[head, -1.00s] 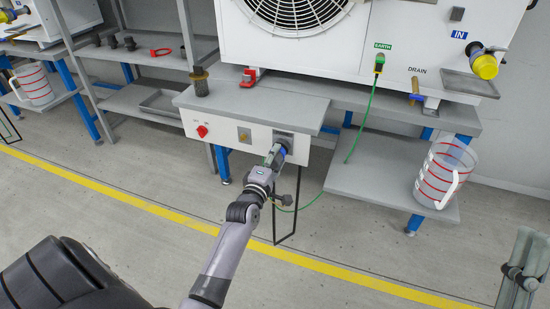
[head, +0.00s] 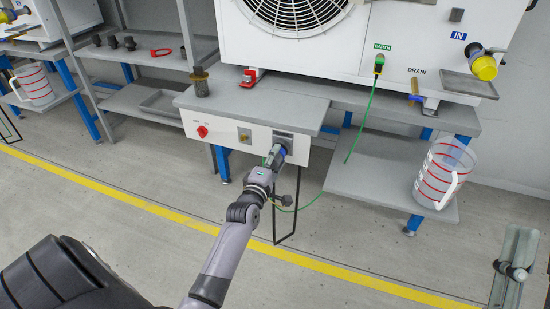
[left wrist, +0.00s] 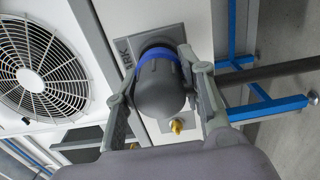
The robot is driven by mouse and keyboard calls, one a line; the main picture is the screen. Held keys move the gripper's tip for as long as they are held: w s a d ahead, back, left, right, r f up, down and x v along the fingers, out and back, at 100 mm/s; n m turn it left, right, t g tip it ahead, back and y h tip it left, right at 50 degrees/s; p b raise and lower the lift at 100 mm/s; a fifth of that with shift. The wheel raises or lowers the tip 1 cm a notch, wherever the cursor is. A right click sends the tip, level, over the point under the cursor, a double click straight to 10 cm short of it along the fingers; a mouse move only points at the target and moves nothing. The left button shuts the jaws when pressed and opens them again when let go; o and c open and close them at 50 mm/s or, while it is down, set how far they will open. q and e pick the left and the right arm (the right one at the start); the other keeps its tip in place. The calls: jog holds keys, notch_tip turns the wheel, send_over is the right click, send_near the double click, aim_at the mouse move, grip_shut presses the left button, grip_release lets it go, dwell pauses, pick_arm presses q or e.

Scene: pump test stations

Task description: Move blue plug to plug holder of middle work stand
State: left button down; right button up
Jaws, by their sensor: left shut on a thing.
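The blue plug (left wrist: 160,85) has a dark grey rounded body and a blue ring. In the left wrist view it sits between the two fingers of my left gripper (left wrist: 168,100), which is shut on it. Its blue-ringed end is at a grey plate (left wrist: 119,47) on the white front panel (head: 225,134) of the work stand. How deep it sits is hidden. In the head view my left gripper (head: 272,158) is at the panel's right part, with the plug largely hidden. A grey jointed part (head: 513,270) at the lower right may be my right gripper; its jaws are unclear.
The panel also has a red knob (head: 202,131) and a brass fitting (head: 244,136). A green cable (head: 362,123) hangs from the earth point. A striped jug (head: 446,170) stands on the lower right shelf.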

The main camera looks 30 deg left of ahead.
jog(key=shift+f+h, duration=0.1)
jog(key=shift+h, duration=0.2)
pick_arm(q)
jog(key=shift+w+a, duration=0.15)
jog(key=shift+w, duration=0.45)
pick_arm(e)
jog(key=shift+s+r, duration=0.3)
jog(key=shift+s, duration=0.05)
pick_arm(q)
jog(key=c, duration=1)
grip_release()
jog(key=shift+o, duration=0.2)
jog(key=v, duration=1.2)
